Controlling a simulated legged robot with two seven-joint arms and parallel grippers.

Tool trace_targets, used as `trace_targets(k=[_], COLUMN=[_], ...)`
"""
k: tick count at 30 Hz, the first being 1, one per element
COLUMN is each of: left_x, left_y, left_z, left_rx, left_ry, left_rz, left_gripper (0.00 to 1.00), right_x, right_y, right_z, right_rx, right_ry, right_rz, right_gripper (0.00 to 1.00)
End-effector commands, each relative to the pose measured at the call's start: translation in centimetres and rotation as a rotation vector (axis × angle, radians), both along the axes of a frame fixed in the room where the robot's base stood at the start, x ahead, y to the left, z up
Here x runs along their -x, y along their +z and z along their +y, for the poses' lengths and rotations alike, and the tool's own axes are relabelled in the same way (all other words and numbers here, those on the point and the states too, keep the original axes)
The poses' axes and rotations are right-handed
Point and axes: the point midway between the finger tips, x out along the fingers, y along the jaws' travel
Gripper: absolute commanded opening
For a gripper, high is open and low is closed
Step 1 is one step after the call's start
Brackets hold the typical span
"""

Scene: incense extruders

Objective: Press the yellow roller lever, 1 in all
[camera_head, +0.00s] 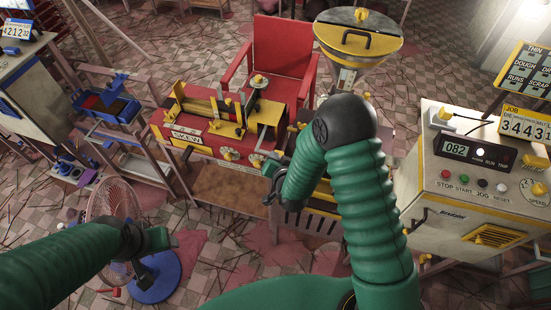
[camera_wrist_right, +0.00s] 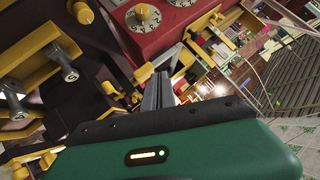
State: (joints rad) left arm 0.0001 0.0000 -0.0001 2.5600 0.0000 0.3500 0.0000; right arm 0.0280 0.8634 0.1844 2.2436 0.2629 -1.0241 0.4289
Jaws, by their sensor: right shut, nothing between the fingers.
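The red and yellow extruder marked SKEW (camera_head: 187,136) stands in the middle of the head view. Several yellow levers and knobs are on it, and I cannot tell for certain which is the roller lever. In the right wrist view a yellow lever (camera_wrist_right: 205,52) is just beyond my right fingertips; I cannot tell if they touch. Other yellow arms with dark round ends (camera_wrist_right: 67,72) show at left. My right gripper (camera_wrist_right: 167,78) is shut and empty; in the head view it is at the machine's front right, partly hidden by my forearm. My left gripper (camera_head: 165,238) is low at left, away from the machine.
A grey control cabinet (camera_head: 440,205) with a lit display stands at right. A yellow-topped hopper (camera_head: 358,42) and a red chair (camera_head: 280,45) are behind. A fan with a blue base (camera_head: 155,275) stands by my left gripper. Sticks litter the tiled floor.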

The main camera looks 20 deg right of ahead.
Motion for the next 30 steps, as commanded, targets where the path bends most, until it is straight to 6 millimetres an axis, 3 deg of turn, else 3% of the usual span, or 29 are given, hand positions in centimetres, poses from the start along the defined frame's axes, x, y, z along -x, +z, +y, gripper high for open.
trace_targets(k=[30], left_x=[0.0], left_y=[-0.98], left_z=[-0.01], left_rx=[0.0], left_ry=[0.0], left_rz=[0.0], left_gripper=[0.64], right_x=[-0.21], right_y=[-1.0], right_z=[-0.08], right_rx=[0.0], right_ry=[0.0], right_rz=[0.0], right_gripper=[0.0])
